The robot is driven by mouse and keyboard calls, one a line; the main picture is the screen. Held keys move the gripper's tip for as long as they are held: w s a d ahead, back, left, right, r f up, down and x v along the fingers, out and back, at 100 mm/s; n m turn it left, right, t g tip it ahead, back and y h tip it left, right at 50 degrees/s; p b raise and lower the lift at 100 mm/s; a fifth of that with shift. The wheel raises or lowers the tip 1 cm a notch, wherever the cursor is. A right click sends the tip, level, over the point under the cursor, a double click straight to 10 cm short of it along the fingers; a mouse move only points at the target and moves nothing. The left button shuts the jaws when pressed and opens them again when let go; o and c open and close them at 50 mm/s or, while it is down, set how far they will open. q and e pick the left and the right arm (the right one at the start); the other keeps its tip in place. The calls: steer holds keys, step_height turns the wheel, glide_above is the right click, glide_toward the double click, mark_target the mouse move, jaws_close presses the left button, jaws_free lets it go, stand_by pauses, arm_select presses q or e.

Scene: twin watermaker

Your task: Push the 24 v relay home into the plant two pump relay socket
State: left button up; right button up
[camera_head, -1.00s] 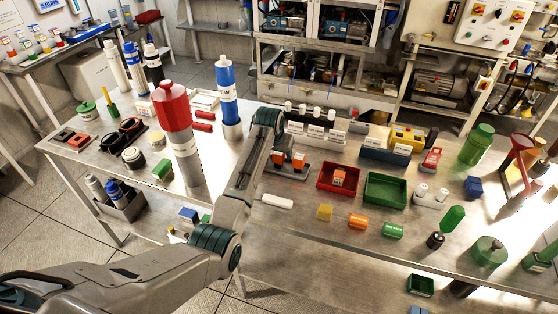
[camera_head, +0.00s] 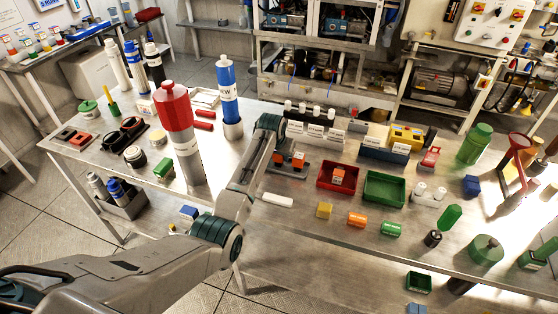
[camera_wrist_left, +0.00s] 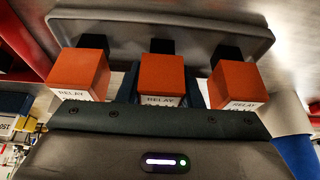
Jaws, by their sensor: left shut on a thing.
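Three orange relays with white RELAY labels stand in a row along a grey socket base (camera_wrist_left: 160,28) in the left wrist view, each with a black part behind it. My left gripper (camera_wrist_left: 162,92) is shut on the middle relay (camera_wrist_left: 161,72), with dark blue fingers at its sides. The left relay (camera_wrist_left: 80,70) and right relay (camera_wrist_left: 237,82) stand free beside it. In the head view, two orange relays (camera_head: 299,159) show on the grey base (camera_head: 290,171), right of my left wrist, which hides the rest. I cannot tell how deep the held relay sits or which socket is plant two.
A red tray (camera_head: 323,187) with another orange block and a green tray (camera_head: 384,201) stand to the right. White labelled blocks (camera_head: 322,131) stand behind the base. A red-topped cylinder (camera_head: 174,108) and a blue one (camera_head: 227,90) stand left of my arm.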

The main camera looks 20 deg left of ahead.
arm_select(q)
steer(key=shift+r+b, duration=0.45)
steer(key=shift+r, duration=0.05)
steer(key=shift+b+v, duration=0.65)
steer(key=shift+v, duration=0.5)
steer(key=s+d+b, duration=0.1)
steer(key=s, duration=0.3)
steer(key=s+d+r+b, duration=0.1)
steer(key=s+d, duration=0.1)
steer(key=s, duration=0.2)
steer(key=s+d+b, duration=0.1)
steer(key=s, duration=0.4)
steer(key=shift+d+r, duration=0.2)
steer(key=shift+r, duration=0.1)
steer(key=shift+s+d+r, duration=0.15)
steer(key=shift+s, duration=0.55)
